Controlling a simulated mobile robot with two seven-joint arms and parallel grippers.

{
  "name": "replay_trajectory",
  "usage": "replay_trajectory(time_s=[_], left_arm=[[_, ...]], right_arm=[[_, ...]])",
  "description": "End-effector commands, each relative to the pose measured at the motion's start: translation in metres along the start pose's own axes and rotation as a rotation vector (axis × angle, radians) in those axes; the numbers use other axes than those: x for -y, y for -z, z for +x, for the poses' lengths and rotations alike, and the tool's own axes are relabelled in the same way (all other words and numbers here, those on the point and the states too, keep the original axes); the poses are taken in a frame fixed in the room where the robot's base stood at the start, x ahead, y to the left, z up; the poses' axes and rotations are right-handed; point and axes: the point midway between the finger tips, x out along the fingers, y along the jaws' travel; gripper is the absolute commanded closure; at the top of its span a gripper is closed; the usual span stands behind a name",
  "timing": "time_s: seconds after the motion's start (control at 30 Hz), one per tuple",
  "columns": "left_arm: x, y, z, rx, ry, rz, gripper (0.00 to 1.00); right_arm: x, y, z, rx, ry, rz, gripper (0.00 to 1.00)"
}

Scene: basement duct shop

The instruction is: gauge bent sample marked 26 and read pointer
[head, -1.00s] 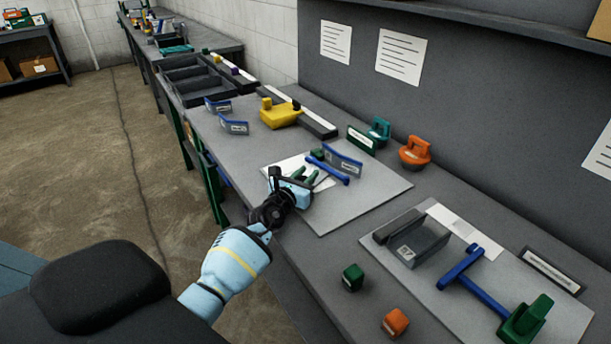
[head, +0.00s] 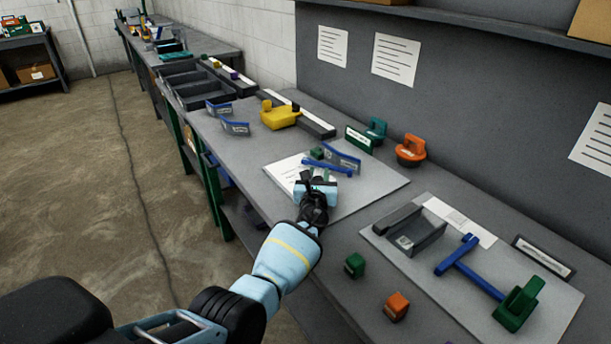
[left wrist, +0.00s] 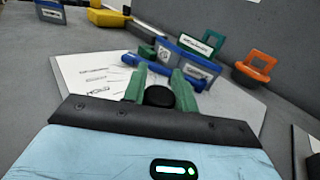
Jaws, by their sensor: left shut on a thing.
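My left gripper (left wrist: 158,72) is over the grey mat (head: 378,186), its green fingers a little apart at a blue bar tool (left wrist: 195,85). A round black piece (left wrist: 160,97) sits between the fingers. In the head view the blue bar (head: 327,168) lies crosswise just beyond my gripper (head: 317,177). A bent blue-and-grey sample (head: 343,157) with a label stands close behind the bar; its number is too small to read. Two similar labelled samples (head: 234,127) (head: 217,108) stand farther left. No pointer can be made out. My right gripper is out of view.
A printed sheet (head: 287,170) lies under the work. Orange (head: 410,150) and teal (head: 376,131) handled pieces stand behind. A second mat at right holds a grey channel (head: 428,240) and a blue T-shaped tool (head: 474,272). Green (head: 355,264) and orange (head: 397,306) blocks are in front.

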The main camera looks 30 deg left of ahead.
Motion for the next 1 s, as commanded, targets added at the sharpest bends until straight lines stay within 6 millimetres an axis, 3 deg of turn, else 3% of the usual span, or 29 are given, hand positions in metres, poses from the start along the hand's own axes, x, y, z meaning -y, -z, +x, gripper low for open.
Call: replay_trajectory(time_s=[0.3, 0.93, 0.97, 1.0], left_arm=[[0.015, 0.004, -0.002, -0.001, -0.119, -0.001, 1.00], [0.019, 0.002, -0.002, 0.002, -0.162, -0.003, 1.00], [0.019, 0.002, -0.002, 0.002, -0.162, -0.003, 0.70], [0.019, 0.002, -0.002, 0.002, -0.161, -0.003, 0.64]], right_arm=[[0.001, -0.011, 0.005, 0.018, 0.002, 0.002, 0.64], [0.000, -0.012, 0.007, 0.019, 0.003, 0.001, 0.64], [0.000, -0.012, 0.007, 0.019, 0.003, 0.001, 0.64], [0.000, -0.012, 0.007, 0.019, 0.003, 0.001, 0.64]])
